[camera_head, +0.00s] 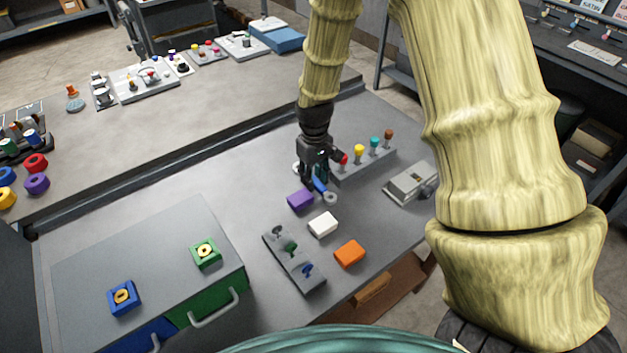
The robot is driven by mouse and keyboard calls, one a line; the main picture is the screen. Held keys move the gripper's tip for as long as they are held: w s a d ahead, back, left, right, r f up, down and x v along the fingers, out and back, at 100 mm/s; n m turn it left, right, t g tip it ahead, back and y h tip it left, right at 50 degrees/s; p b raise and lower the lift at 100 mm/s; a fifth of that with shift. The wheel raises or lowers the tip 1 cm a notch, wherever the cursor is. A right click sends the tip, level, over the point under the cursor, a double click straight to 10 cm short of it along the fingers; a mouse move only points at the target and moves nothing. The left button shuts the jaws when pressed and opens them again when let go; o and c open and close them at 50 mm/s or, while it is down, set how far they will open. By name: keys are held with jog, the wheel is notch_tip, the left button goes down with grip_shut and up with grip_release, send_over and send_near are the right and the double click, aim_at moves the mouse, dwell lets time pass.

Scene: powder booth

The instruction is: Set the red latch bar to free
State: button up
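My gripper (316,183) points down over the middle of the grey table, just left of a grey block (375,167) with a row of coloured knobs. The knob nearest it is red (343,159); yellow, teal and brown ones follow to the right. I cannot make out a part that is clearly a red latch bar; the gripper partly hides this area. A small blue piece (321,186) and a pale round piece (330,198) show at the fingertips. I cannot tell if they are held or whether the fingers are open.
Purple (301,199), white (323,224) and orange (349,254) blocks lie in front of the gripper. A grey plate with dark, green and blue levers (294,262) lies nearby. A grey box (410,183) stands right. A drawer cabinet (130,250) is front left.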

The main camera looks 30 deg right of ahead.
jog(key=shift+f, duration=0.15)
grip_shut()
